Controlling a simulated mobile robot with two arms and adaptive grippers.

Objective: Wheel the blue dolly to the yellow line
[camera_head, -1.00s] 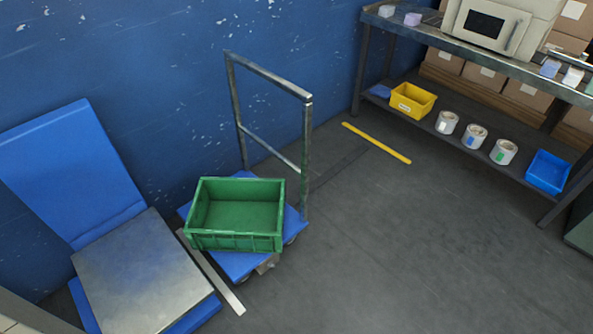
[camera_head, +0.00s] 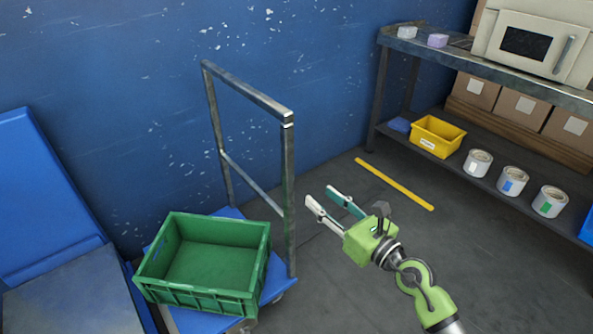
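The blue dolly (camera_head: 277,277) stands by the blue wall at the lower left of centre, with a green crate (camera_head: 205,262) on its deck. Its upright grey metal handle frame (camera_head: 288,200) rises on the side nearer the wall and shelf. The yellow line (camera_head: 394,184) lies on the floor to the right, apart from the dolly. My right gripper (camera_head: 326,200) is in view just right of the handle frame, its two fingers spread, with nothing seen between them. Whether it touches the frame is not clear, but it looks apart. My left gripper is not in view.
A grey-topped platform (camera_head: 75,300) with a blue panel is left of the dolly. Bare floor lies between dolly and line.

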